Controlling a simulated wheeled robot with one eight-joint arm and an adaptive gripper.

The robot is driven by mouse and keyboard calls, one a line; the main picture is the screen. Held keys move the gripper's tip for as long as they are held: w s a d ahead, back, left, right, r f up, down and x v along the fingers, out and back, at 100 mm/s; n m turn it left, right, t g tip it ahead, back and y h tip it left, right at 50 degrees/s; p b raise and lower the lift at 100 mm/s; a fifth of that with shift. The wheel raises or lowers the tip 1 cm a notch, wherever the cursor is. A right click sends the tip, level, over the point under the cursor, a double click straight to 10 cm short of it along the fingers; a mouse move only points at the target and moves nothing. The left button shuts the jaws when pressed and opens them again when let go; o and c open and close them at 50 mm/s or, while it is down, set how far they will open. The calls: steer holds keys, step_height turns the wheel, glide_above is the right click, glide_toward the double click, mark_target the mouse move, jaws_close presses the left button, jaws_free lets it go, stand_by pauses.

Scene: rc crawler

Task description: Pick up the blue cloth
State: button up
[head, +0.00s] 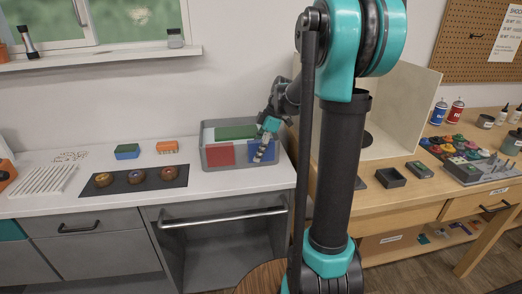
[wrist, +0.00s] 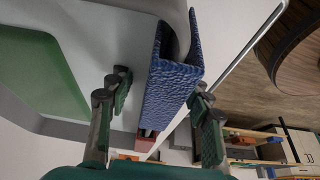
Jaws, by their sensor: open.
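The blue cloth (head: 271,154) lies in the right part of a grey tray (head: 222,167) on the white counter, partly hidden by my gripper (head: 262,152). In the wrist view the blue cloth (wrist: 168,98) is a textured, folded strip. It lies between the two spread fingers of my gripper (wrist: 160,88). The gripper is open, with a gap showing on the left side of the cloth; the right finger is close to its edge, and I cannot tell if they touch.
A red cloth (head: 220,154) and a green cloth (head: 235,132) share the tray. A dark mat (head: 135,181) with several round parts lies to its left. A blue-and-green sponge (head: 127,151) and an orange block (head: 167,146) stand behind the mat.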

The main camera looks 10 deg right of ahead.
steer(key=shift+f, duration=0.25)
stand_by(0.4)
jaws_close()
stand_by(0.4)
